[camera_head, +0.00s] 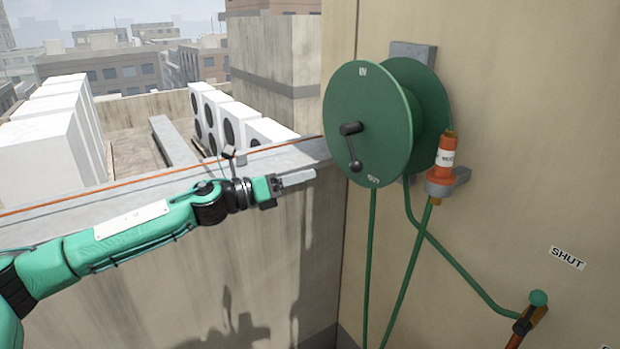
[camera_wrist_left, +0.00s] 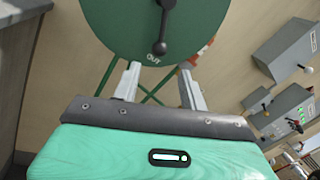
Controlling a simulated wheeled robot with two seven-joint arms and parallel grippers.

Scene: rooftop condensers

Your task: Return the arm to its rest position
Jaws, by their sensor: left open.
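My left arm (camera_head: 130,232) is green and stretches in from the left in the head view, in front of the parapet wall. My left gripper (camera_head: 300,178) is at its end, just left of the green hose reel and apart from it, as far as I can tell. In the left wrist view the two fingers (camera_wrist_left: 158,82) stand spread with nothing between them. The hose reel (camera_head: 367,122) with its dark crank handle (camera_head: 352,146) is beyond them, and it also fills the top of the left wrist view (camera_wrist_left: 120,22). My right gripper is not in view.
An orange nozzle (camera_head: 446,156) sits in a grey wall holder right of the reel. Green hose hangs below, leading to a valve (camera_head: 538,298) near a SHUT label (camera_head: 567,257). The parapet (camera_head: 270,160) runs behind my arm. Grey boxes (camera_wrist_left: 285,50) are on the wall at right.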

